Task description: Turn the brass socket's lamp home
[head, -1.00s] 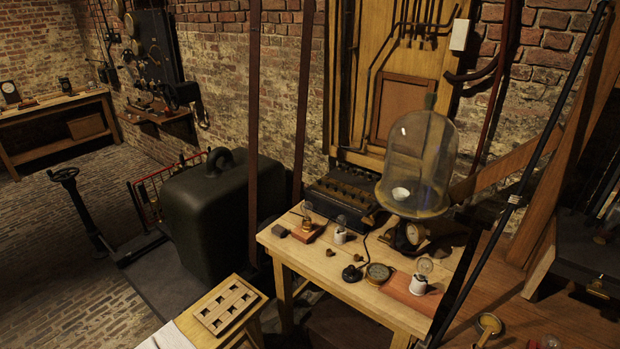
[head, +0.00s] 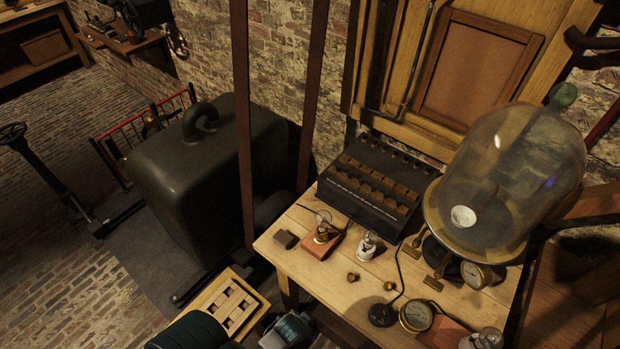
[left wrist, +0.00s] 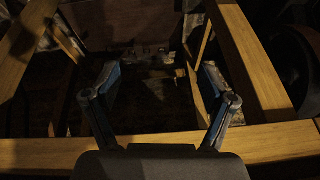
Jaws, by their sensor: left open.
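The brass socket (head: 321,236) stands on a small reddish wooden block on the table, and a clear glass lamp (head: 322,217) sits upright in it. I cannot tell how deep the lamp sits. My left gripper (head: 287,328) shows partly at the bottom edge of the head view, in front of and below the tabletop, well apart from the socket. In the left wrist view its two blue-grey fingers (left wrist: 160,75) are spread with nothing between them. The socket and lamp are not visible in that view. My right gripper is not in view.
A white socket with a bulb (head: 366,246) stands just right of the brass one. A black switch box (head: 370,188) sits behind, a glass bell jar (head: 515,175) at right. Wooden table framing (left wrist: 270,143) surrounds the left gripper.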

